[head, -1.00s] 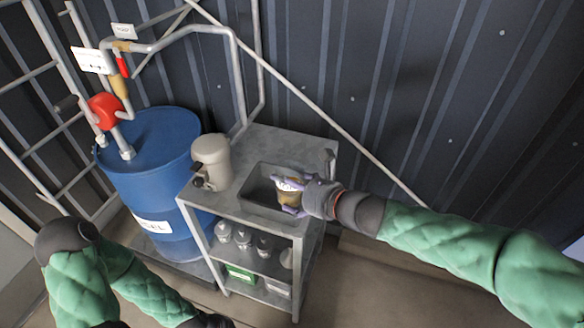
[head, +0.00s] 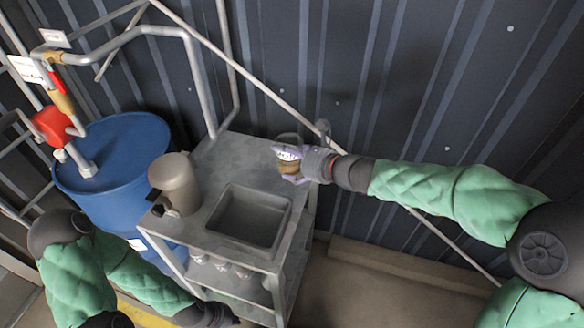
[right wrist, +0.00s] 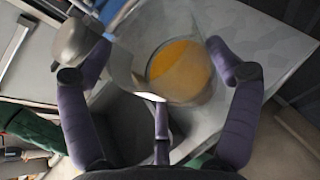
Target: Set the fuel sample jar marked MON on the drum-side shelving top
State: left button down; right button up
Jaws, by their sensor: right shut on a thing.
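My right gripper (head: 292,164) is shut on a small clear jar (head: 288,166) of amber fuel with a white label; its lettering is too small to read surely. The jar also shows between the purple fingers in the right wrist view (right wrist: 182,72). It is over the back right part of the grey shelving top (head: 226,155), beyond the tray; whether it touches the top I cannot tell. The shelving stands right beside the blue drum (head: 112,165). My left gripper (head: 212,316) is low at the bottom edge, and its fingers are not clear.
A grey rectangular tray (head: 283,222) sits on the front right of the top and looks empty. A beige canister (head: 175,183) stands left of it. Several pale-topped jars (head: 222,265) are on the shelf below. A pipe rail and the corrugated wall are behind. The back middle of the top is clear.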

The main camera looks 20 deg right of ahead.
jog(key=w+d+f+b, duration=0.1)
jog(key=w+f, duration=0.1)
jog(key=w+d+f, duration=0.1)
jog(key=w+f, duration=0.1)
jog(key=w+d+f+b, duration=0.1)
jog(key=w+f, duration=0.1)
jog(key=shift+f+b, duration=0.3)
jog(key=shift+b, duration=0.05)
jog(key=shift+f+b, duration=0.65)
jog(key=shift+f, duration=0.85)
jog(key=shift+f, duration=0.15)
jog(key=o, duration=1)
jog(key=shift+f, duration=0.1)
jog(key=shift+o, duration=0.7)
